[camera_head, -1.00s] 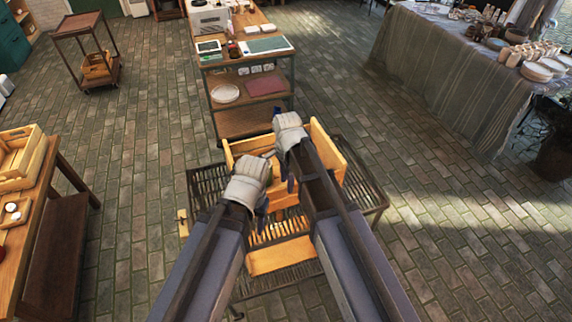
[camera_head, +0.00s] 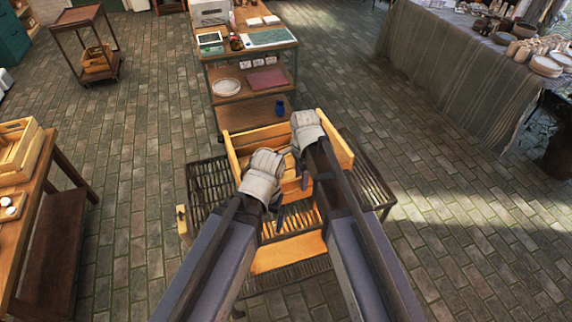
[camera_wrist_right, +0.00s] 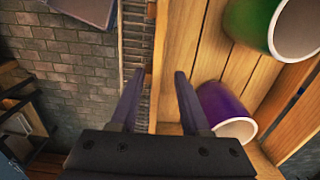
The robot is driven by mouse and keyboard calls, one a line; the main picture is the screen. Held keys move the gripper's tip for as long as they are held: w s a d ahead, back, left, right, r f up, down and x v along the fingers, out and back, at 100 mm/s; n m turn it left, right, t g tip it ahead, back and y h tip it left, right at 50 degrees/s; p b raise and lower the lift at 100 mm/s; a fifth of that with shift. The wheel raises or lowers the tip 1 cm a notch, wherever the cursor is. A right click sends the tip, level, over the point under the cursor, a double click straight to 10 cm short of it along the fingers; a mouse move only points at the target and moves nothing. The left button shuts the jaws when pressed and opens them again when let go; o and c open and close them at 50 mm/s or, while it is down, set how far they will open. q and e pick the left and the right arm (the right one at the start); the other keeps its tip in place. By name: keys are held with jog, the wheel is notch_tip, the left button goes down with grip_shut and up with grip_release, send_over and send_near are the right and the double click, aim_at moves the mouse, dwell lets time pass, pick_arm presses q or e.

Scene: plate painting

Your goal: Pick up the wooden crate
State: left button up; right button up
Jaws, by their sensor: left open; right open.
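The wooden crate (camera_head: 258,138) is light orange wood and rests on a dark slatted stand in the middle of the head view. My left gripper (camera_head: 277,212) is over the crate's left part, its jaws mostly hidden by the wrist. My right gripper (camera_head: 301,172) is over the crate's middle. In the right wrist view the right gripper (camera_wrist_right: 158,92) is open and empty, with a side board of the crate (camera_wrist_right: 170,60) showing between its fingers. I cannot tell whether they touch it. A green cup (camera_wrist_right: 262,22) and a purple cup (camera_wrist_right: 222,108) lie inside.
The dark slatted stand (camera_head: 208,182) extends past the crate on both sides. A shelf table (camera_head: 252,75) stands close behind it. A wooden table with another crate (camera_head: 18,158) is at left. A cloth-covered table (camera_head: 445,75) is at right. Brick floor between is clear.

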aim_at(299, 189)
jog(key=f+b, duration=0.4)
jog(key=f, duration=0.1)
jog(key=shift+s+a, duration=0.2)
jog(key=shift+s, duration=0.1)
jog(key=shift+r, duration=0.1)
grip_shut()
dwell(1.0)
